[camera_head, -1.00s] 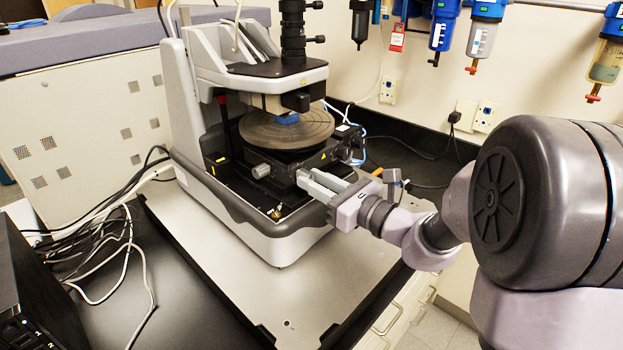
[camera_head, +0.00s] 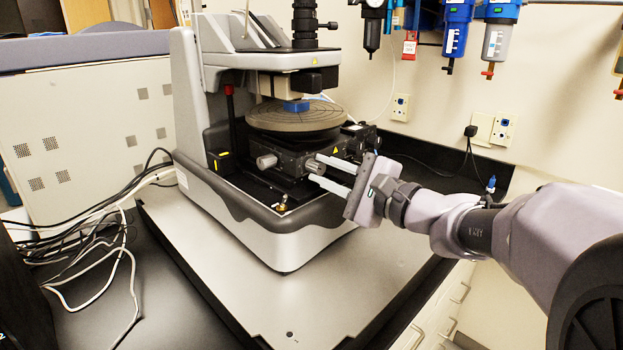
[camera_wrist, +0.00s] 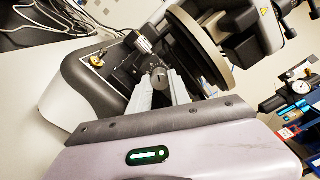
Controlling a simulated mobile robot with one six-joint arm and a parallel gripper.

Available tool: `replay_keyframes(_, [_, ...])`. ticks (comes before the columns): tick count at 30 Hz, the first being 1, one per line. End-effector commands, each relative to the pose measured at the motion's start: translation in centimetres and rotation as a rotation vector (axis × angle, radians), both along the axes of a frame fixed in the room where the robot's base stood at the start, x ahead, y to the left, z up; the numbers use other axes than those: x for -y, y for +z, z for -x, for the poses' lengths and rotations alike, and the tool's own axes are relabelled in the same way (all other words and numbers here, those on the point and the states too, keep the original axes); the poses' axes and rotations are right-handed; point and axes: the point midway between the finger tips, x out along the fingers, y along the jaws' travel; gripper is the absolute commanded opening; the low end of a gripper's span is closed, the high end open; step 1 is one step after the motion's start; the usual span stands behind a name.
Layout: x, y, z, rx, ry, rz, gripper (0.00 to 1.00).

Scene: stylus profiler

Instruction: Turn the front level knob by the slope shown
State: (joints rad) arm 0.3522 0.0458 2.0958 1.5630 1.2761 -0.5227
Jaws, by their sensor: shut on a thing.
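The stylus profiler (camera_head: 285,239) stands on a metal plate, with a round stage (camera_head: 292,118) above a black stage block. My gripper (camera_head: 315,168) reaches in from the right at the block's front corner, its fingers one above the other. In the wrist view, a dark grey round knob (camera_wrist: 158,76) with a mark on its face sits between the fingertips of my gripper (camera_wrist: 160,83), and they are shut on it. Another silver-grey knob (camera_head: 266,161) sticks out of the block to the left, clear of the fingers. A slope readout cannot be made out.
A blue piece (camera_head: 295,106) lies on the round stage. The profiler's raised front rim (camera_head: 245,209) runs below the fingers. Loose cables (camera_head: 95,235) lie at the left. Filters (camera_head: 457,30) hang on the back wall. The metal plate (camera_head: 265,300) is bare in front.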

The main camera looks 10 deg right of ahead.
Motion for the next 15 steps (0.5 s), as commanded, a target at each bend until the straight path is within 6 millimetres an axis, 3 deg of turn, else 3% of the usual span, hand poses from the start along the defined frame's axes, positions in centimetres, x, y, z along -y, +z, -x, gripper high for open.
replay_keyframes(1, [0.01,-0.03,0.0,-0.003,0.0,0.0,0.0])
replay_keyframes(2, [0.01,-0.02,-0.01,-0.003,0.0,0.0,0.25])
replay_keyframes(5, [0.01,-0.01,-0.01,-0.003,0.0,-0.002,0.45])
replay_keyframes(15, [0.32,0.02,0.31,-0.004,-0.002,-0.005,0.45])
